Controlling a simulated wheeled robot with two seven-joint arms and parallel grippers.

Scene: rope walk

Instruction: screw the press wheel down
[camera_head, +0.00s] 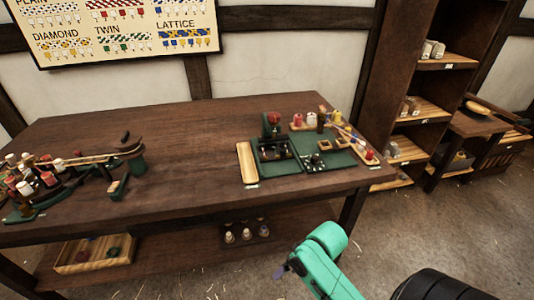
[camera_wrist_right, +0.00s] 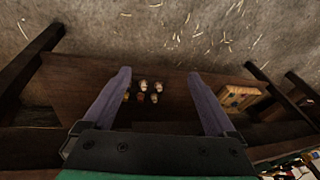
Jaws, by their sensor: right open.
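A small dark green press (camera_head: 273,144) stands on the right part of the wooden table. A red round part (camera_head: 273,118) at its top looks like the press wheel; it is too small to read in detail. My right gripper (camera_head: 281,271) is low in front of the table, well apart from the press. In the right wrist view its two purple fingers (camera_wrist_right: 159,73) are spread wide with nothing held between them. The press does not show clearly in that view. My left gripper is not in view.
The table's middle is clear.

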